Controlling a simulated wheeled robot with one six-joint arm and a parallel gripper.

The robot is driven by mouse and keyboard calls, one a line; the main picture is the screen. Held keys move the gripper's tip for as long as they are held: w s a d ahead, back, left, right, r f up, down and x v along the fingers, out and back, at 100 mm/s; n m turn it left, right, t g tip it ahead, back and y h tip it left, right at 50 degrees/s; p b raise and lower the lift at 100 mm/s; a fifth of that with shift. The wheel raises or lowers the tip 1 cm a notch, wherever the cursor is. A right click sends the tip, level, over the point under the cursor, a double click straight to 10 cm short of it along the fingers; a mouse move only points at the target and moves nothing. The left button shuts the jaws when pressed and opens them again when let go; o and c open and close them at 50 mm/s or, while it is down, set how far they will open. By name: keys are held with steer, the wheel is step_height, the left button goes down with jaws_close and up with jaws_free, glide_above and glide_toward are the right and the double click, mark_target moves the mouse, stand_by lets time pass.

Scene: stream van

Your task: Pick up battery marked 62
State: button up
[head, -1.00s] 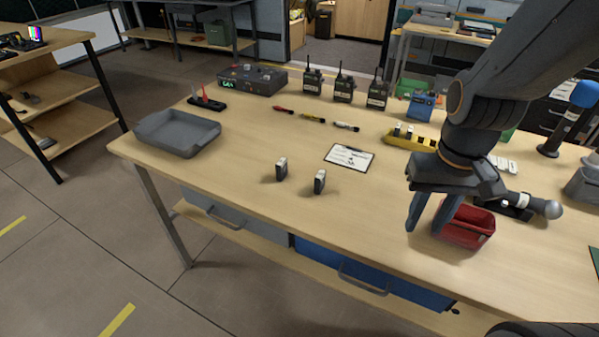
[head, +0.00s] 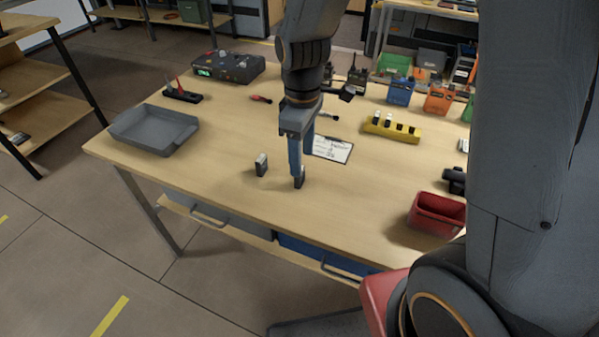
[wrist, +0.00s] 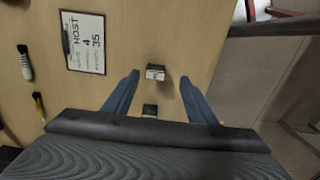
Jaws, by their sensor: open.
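Two small dark batteries with pale tops stand upright on the workbench (head: 375,195). The left battery (head: 261,165) stands clear of my gripper. The right battery (head: 300,182) is partly hidden by a finger in the head view. My gripper (head: 302,167) points down with its blue fingers open. In the wrist view, the right battery (wrist: 155,73) shows between the fingertips (wrist: 159,77), with a gap on each side. The left battery (wrist: 150,110) shows closer to the palm. I cannot read a number on either battery.
A clipboard (head: 331,149) lies just beyond my gripper. A grey tray (head: 155,130) is at the left and a red bin (head: 436,216) at the right. A yellow holder (head: 391,129) with several batteries stands farther back. The bench front is clear.

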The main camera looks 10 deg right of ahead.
step_height(320, 180, down, 2)
steer(key=shift+a+f, duration=0.1)
steer(key=shift+f, duration=0.1)
steer(key=shift+w+f+p, duration=0.2)
steer(key=shift+f+p, duration=0.05)
steer(key=shift+f, duration=0.65)
steer(key=shift+w+f+p, duration=0.15)
steer(key=shift+f+p, duration=0.15)
steer(key=shift+f, duration=0.6)
steer(key=shift+w+f+p, duration=0.2)
steer(key=shift+f+p, duration=0.05)
steer(key=shift+f, duration=0.65)
steer(key=c, duration=1.2)
steer(key=shift+o, duration=0.2)
steer(key=shift+r, duration=0.1)
